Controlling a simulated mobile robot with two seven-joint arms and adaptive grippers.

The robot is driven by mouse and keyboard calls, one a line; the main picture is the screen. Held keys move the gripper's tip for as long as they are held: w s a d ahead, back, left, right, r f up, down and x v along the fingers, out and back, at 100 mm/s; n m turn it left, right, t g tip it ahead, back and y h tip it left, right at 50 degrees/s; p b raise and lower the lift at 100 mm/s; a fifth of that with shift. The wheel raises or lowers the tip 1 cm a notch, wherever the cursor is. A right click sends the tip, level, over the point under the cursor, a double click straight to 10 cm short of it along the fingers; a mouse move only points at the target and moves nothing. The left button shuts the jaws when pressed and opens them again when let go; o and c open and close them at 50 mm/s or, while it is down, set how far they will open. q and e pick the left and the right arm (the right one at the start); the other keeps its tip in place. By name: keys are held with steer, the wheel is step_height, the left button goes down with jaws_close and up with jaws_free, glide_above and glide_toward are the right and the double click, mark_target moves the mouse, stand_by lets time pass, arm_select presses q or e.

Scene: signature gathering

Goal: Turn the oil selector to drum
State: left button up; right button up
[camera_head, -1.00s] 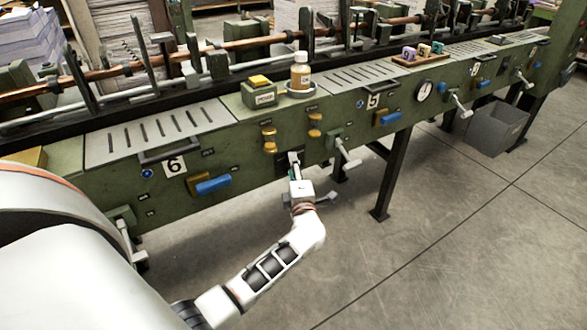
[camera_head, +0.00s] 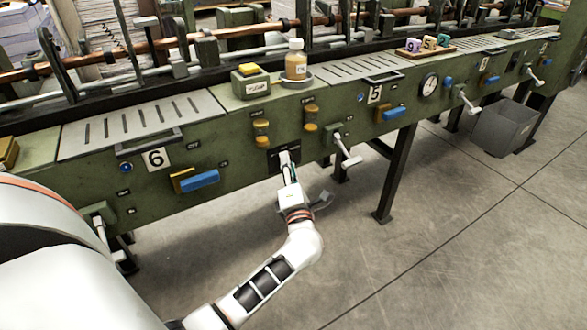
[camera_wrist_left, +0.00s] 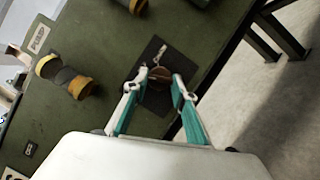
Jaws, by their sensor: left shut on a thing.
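The oil selector is a small round brownish knob (camera_wrist_left: 160,72) on a dark square plate (camera_wrist_left: 155,101) on the green machine front. In the head view, the dark plate (camera_head: 273,162) sits below the yellow-brown knobs, and my gripper covers most of the selector. My left gripper (camera_head: 288,158) reaches it from the front and below. In the left wrist view, the fingers (camera_wrist_left: 157,85) stand on either side of the knob, shut on it. A small pale piece shows just above the knob. I cannot read the selector's setting. My right gripper is not in view.
Yellow-brown knobs (camera_head: 261,130) are just above the plate, and a white-handled lever (camera_head: 346,152) is to its right. A blue handle (camera_head: 199,179) sticks out to the left. A bottle (camera_head: 296,62) stands on top. The floor in front is clear; a grey bin (camera_head: 503,128) stands at right.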

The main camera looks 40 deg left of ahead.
arm_select(q)
steer(key=shift+w+f+n+g+y+b, duration=0.1)
steer(key=shift+n+y+b, duration=0.35)
steer(key=shift+n+b, duration=0.5)
steer(key=shift+s+f+n+g+y+b, duration=0.1)
steer(key=shift+n+y+b, duration=0.45)
steer(key=shift+n, duration=0.7)
steer(key=shift+w+f+n+g+y+b, duration=0.1)
steer(key=shift+n+y+b, duration=0.2)
steer(key=shift+n+b, duration=0.75)
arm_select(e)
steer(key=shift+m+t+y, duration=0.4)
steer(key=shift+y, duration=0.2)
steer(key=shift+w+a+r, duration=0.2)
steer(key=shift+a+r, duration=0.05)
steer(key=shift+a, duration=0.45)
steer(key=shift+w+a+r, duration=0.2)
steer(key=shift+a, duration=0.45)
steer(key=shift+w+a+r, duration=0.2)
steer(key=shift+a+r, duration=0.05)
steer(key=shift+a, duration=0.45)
arm_select(q)
steer(key=shift+r, duration=0.1)
steer(key=o, duration=1.1)
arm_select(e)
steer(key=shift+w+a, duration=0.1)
arm_select(q)
steer(key=v, duration=1.2)
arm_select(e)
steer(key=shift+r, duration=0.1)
